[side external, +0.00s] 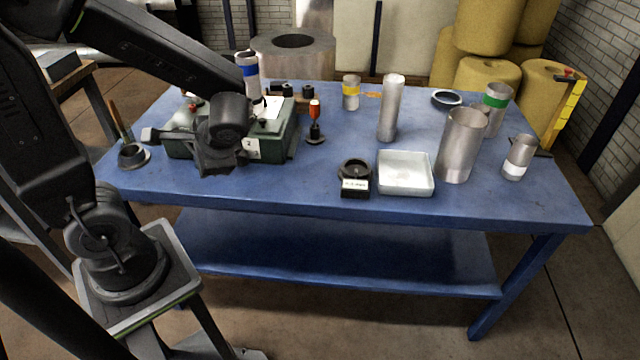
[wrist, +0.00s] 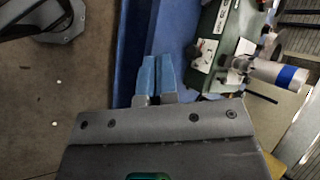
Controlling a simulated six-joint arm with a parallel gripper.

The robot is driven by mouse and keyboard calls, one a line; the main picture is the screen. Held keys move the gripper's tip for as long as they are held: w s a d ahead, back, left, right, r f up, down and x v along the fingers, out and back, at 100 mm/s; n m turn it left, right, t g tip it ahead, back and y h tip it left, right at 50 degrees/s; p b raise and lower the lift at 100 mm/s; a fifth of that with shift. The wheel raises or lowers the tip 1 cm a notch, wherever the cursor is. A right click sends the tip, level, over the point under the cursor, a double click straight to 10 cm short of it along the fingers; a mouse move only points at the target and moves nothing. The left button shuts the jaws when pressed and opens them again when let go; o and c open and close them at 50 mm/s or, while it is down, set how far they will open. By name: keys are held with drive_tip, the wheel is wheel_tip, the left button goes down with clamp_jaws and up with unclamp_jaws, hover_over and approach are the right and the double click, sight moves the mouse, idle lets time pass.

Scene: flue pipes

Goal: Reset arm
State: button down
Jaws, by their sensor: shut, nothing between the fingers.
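My gripper (side external: 215,158) hangs at the left part of the blue table (side external: 320,200), in front of the green machine case (side external: 278,146). In the wrist view its two blue fingertips (wrist: 158,76) are together with nothing between them, above the table's edge. The green case also shows there (wrist: 214,25), beyond the fingers. A metal pipe with a blue band (side external: 247,72) stands upright at the case; it shows in the wrist view too (wrist: 270,72). My wrist hides part of the case in the side view.
A yellow-banded pipe (side external: 351,94), a tall plain pipe (side external: 391,108), a wide pipe (side external: 462,146), a green-banded pipe (side external: 496,104) and a white-banded pipe (side external: 519,158) stand on the table. A white tray (side external: 405,190) and black holder (side external: 355,178) sit near the front edge. A dark cup (side external: 133,156) is far left.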

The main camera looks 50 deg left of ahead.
drive_tip(key=d+r+n+t+h, duration=0.2)
drive_tip(key=d+r+t+h, duration=0.5)
drive_tip(key=d+r, duration=0.3)
drive_tip(key=shift+w+d+r+n+h, duration=0.15)
drive_tip(key=shift+d+r+n+h, duration=0.2)
drive_tip(key=shift+d, duration=0.55)
